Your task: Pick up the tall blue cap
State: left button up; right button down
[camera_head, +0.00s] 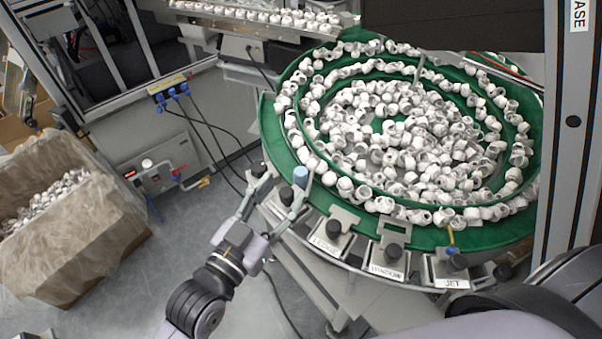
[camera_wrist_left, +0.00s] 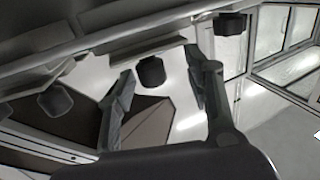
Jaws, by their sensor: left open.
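The tall blue cap (camera_head: 300,173) is a small light-blue upright cylinder at the near left rim of the green bowl in the head view. My left gripper (camera_head: 284,186) is open at this rim, fingers pointing up toward the bowl. The cap shows close to the tip of its right finger; I cannot tell whether they touch. A black knob (camera_head: 286,195) shows between the fingers. In the left wrist view, the open fingers (camera_wrist_left: 160,85) stand either side of a black knob (camera_wrist_left: 151,72); I cannot make out the blue cap there. My right gripper is not in view.
The round green bowl (camera_head: 270,135) holds many white caps. Labelled metal brackets (camera_head: 388,260) with black knobs line its near rim. A lined carton (camera_head: 60,240) stands at left. A grey post (camera_head: 570,130) rises at right. Open floor lies at lower left.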

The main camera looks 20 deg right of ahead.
aim_at(298, 174)
pick_arm(q)
jog(key=shift+x, duration=1)
jog(key=shift+w+d+p, duration=0.35)
jog(key=shift+d+p, duration=0.05)
jog(key=shift+p, duration=0.05)
jog(key=p+x, duration=0.1)
jog(key=x, duration=0.2)
jog(key=shift+d+f, duration=0.15)
jog(key=shift+d, duration=0.05)
jog(key=shift+w+d+f+p, duration=0.15)
jog(key=shift+w+d+p, duration=0.15)
jog(key=shift+w+d, duration=0.1)
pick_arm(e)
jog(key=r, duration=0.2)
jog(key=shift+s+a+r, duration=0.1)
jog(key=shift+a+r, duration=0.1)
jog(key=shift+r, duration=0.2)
pick_arm(q)
jog(key=shift+a, duration=0.1)
jog(key=shift+c, duration=0.4)
jog(key=c, duration=0.8)
